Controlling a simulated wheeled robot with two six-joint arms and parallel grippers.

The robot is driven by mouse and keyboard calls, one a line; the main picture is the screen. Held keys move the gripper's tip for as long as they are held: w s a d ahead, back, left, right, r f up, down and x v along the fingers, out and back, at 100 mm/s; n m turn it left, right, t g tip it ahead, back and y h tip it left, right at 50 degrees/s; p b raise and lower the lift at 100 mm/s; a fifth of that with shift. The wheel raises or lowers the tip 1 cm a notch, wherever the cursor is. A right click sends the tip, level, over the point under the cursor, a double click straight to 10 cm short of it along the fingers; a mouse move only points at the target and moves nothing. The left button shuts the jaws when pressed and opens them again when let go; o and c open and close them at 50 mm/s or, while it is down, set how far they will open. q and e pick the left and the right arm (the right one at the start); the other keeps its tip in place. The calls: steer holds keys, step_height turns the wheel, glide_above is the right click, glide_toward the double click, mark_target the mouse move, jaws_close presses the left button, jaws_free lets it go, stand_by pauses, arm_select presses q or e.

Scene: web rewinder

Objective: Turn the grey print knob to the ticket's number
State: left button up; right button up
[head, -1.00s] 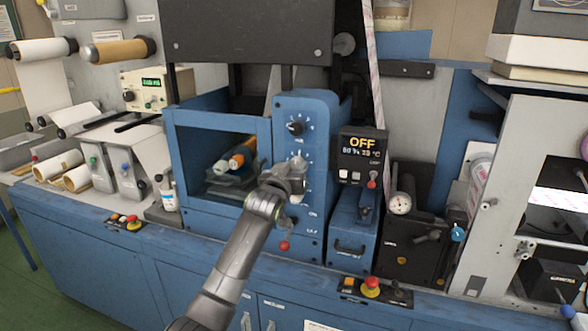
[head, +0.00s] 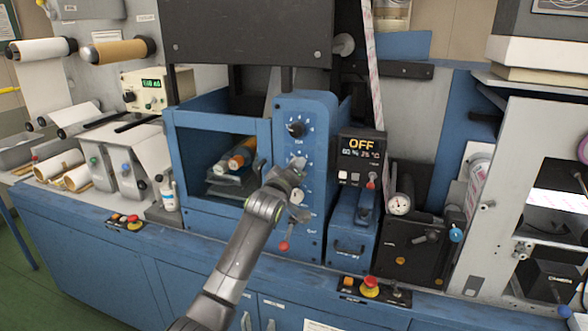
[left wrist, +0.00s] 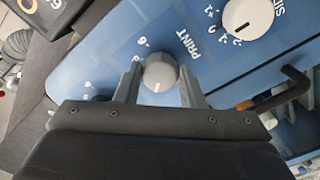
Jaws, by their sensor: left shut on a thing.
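The grey print knob (left wrist: 160,69) sits on the blue control panel (head: 317,130), beside the printed word PRINT in the left wrist view. A pale pointer line on its face points down toward my gripper's body. My left gripper (head: 294,165) is shut on this knob, with one finger on each side of it. A white knob marked SIDE (left wrist: 248,16) is close by. I cannot make out a ticket with a number.
A black knob (head: 296,128) is above my gripper on the same panel, and a red ball-ended lever (head: 284,246) is below. A display reading OFF (head: 361,146) stands to the right. A red button (head: 371,282) is on the front ledge.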

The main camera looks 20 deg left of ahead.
arm_select(q)
steer(key=shift+n, duration=4.1)
steer(key=o, duration=1)
steer(key=shift+s, duration=0.1)
steer(key=s+b, duration=0.1)
steer(key=s, duration=0.4)
steer(key=s+b, duration=0.1)
steer(key=s, duration=0.5)
steer(key=s+b, duration=0.1)
steer(key=s, duration=0.5)
steer(key=shift+s+a+b, duration=0.1)
steer(key=shift+a+b, duration=0.2)
steer(key=shift+b, duration=0.05)
